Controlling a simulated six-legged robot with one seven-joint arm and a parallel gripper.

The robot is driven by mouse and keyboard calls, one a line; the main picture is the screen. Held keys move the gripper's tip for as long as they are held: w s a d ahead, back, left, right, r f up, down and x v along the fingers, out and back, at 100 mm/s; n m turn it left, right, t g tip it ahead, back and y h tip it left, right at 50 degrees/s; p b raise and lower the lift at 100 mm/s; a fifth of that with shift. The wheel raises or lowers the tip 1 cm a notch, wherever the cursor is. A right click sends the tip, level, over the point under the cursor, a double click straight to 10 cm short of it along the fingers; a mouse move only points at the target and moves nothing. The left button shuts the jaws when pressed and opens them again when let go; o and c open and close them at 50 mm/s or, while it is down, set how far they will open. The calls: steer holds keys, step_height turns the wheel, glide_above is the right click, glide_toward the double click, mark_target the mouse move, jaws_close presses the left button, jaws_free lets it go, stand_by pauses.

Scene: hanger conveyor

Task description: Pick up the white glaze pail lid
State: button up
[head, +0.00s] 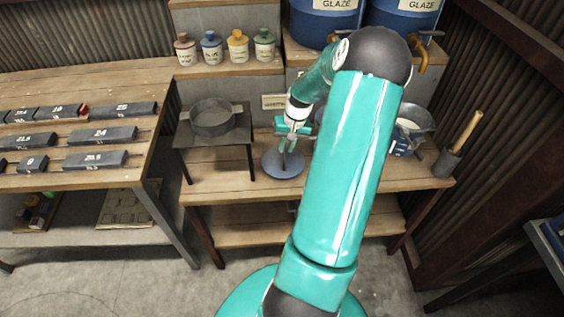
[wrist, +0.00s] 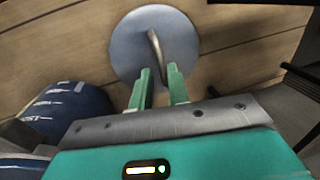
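A round blue-grey lid (head: 283,170) with an arched handle lies flat on the wooden bench in the head view; it looks bluish-grey rather than white. The lid fills the top middle of the wrist view (wrist: 130,50), with its curved metal handle (wrist: 157,50) standing up. My gripper (head: 288,150) is above the lid, pointing down at the handle. In the wrist view my gripper's two green fingers (wrist: 160,74) are apart, and the handle's near end shows between or just beyond their tips; contact cannot be told.
A blue pail (wrist: 70,112) stands close at left in the wrist view. A black stand with a round pan (head: 212,118) is left of the lid. An open container with white contents (head: 410,126) and a pot with a wooden handle (head: 447,164) stand right. Small jars (head: 237,47) line the shelf behind.

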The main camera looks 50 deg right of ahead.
mark_target(283, 154)
steer(key=f, duration=0.3)
steer(key=w+f, duration=0.1)
steer(key=f, duration=0.1)
steer(key=shift+a+f, duration=0.25)
steer(key=shift+a, duration=0.15)
jaws_close()
steer(key=shift+r, duration=0.1)
